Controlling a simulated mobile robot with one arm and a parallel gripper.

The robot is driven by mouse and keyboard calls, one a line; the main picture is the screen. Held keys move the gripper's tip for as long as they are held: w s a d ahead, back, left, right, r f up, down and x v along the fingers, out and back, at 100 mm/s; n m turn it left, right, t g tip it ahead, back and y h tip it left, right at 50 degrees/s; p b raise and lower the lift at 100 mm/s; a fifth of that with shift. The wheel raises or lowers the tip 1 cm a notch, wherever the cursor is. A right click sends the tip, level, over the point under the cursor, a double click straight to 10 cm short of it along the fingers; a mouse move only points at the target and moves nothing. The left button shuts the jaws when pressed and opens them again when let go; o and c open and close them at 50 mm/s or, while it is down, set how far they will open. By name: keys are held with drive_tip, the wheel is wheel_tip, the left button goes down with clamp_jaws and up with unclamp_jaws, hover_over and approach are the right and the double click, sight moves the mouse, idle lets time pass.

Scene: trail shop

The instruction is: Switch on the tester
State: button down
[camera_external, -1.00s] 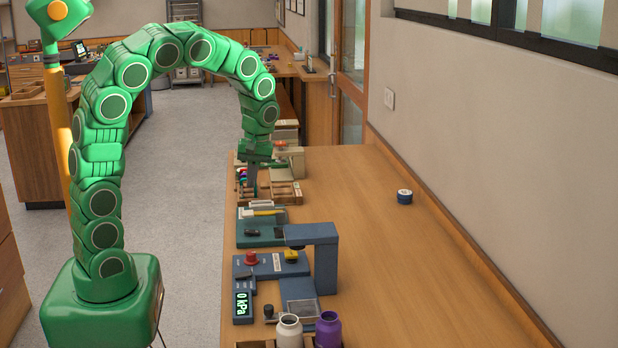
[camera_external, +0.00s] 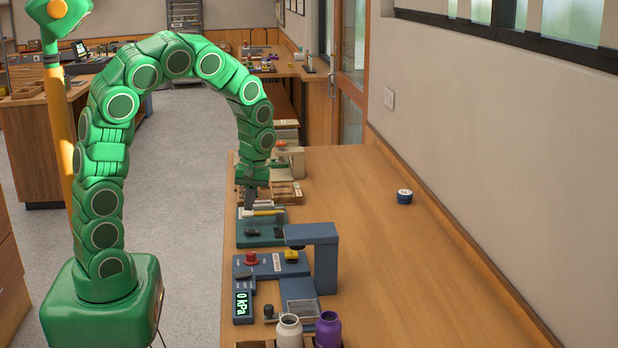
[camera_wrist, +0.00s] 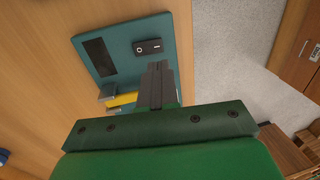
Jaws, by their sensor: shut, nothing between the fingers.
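A teal board (camera_external: 262,242), which I take to be the tester, lies on the bench. It also shows in the wrist view (camera_wrist: 125,33). On it are a small black rocker switch (camera_wrist: 149,47) with white marks, a dark panel (camera_wrist: 98,57) and a yellow piece (camera_wrist: 123,99) beside a grey block. Whether the switch is on cannot be told, and the dark panel shows no lit reading. My gripper (camera_external: 248,206) is shut and empty, over the board's far part. In the wrist view its fingertips (camera_wrist: 158,64) appear just beside the switch; their height above it is unclear.
Nearer the camera stands a blue device (camera_external: 325,262) with a red knob (camera_external: 251,258) and a display (camera_external: 242,303) reading 0 kPa. White (camera_external: 289,331) and purple (camera_external: 328,329) bottles stand in front. Wooden trays (camera_external: 287,191) lie beyond the board. The right of the bench is mostly clear.

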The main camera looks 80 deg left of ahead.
sight(246, 230)
drive_tip(key=f, duration=0.4)
drive_tip(key=s+f, duration=0.1)
drive_tip(key=f, duration=0.1)
drive_tip(key=shift+f, duration=0.3)
drive_tip(key=shift+s+f, duration=0.1)
drive_tip(key=shift+f, duration=0.15)
drive_tip(key=shift+w+r, duration=0.25)
drive_tip(key=shift+w, duration=0.55)
wheel_tip(246, 230, up, 14)
drive_tip(key=s, duration=0.2)
idle(0.7)
drive_tip(key=shift+s+d, duration=0.1)
drive_tip(key=shift+s, duration=0.05)
idle(0.3)
